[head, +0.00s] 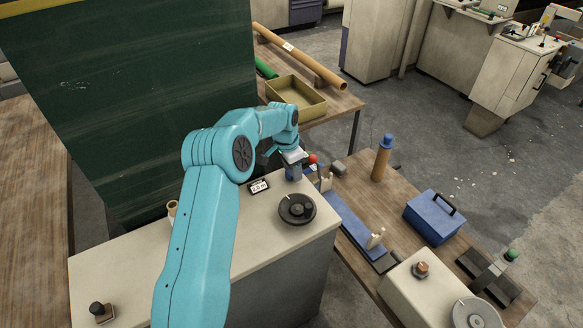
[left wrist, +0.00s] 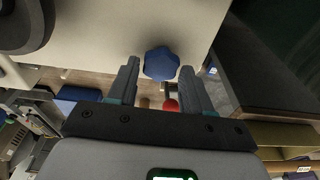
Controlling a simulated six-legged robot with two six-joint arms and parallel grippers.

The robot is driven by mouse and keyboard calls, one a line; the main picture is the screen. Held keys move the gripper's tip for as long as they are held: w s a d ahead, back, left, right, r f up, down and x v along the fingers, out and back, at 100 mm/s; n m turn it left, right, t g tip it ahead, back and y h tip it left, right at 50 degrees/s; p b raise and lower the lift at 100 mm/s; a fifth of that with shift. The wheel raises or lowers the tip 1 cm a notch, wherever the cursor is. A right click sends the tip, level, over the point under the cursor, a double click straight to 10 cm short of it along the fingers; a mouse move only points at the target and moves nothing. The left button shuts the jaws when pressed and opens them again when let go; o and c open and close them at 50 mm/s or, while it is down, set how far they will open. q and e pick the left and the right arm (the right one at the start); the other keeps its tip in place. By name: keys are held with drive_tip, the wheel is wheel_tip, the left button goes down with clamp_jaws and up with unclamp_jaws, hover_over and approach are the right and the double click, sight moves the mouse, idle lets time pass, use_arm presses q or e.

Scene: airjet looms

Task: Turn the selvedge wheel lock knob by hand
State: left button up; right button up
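The lock knob is a blue, lobed knob (left wrist: 161,63) on the pale machine top, seen close up in the left wrist view. In the head view only a bit of blue (head: 291,174) shows beside my gripper, which hides most of it. My left gripper (head: 291,158) is over the far edge of the pale cabinet. In the left wrist view its fingers (left wrist: 160,70) are apart, one on each side of the knob, with gaps visible. I cannot tell whether the tips are level with it. My right gripper is in neither view.
A black dial wheel (head: 297,209) sits on the pale cabinet top (head: 262,230), near a small display (head: 258,186). A red ball (head: 313,159) is just beyond my gripper. A dark green panel (head: 130,100) stands at left. A blue box (head: 434,216) rests on the wooden table at right.

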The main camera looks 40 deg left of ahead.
use_arm(q)
drive_tip(key=shift+o, duration=0.5)
drive_tip(key=shift+s, duration=0.1)
drive_tip(key=shift+r, duration=0.15)
wheel_tip(320, 180, up, 6)
drive_tip(key=p, duration=0.3)
drive_tip(key=shift+f+p, duration=0.2)
drive_tip(key=shift+p, duration=0.2)
drive_tip(key=shift+r, duration=0.1)
wheel_tip(320, 180, up, 16)
drive_tip(key=s+b, duration=0.1)
drive_tip(key=s, duration=0.1)
drive_tip(key=shift+s+a, duration=0.25)
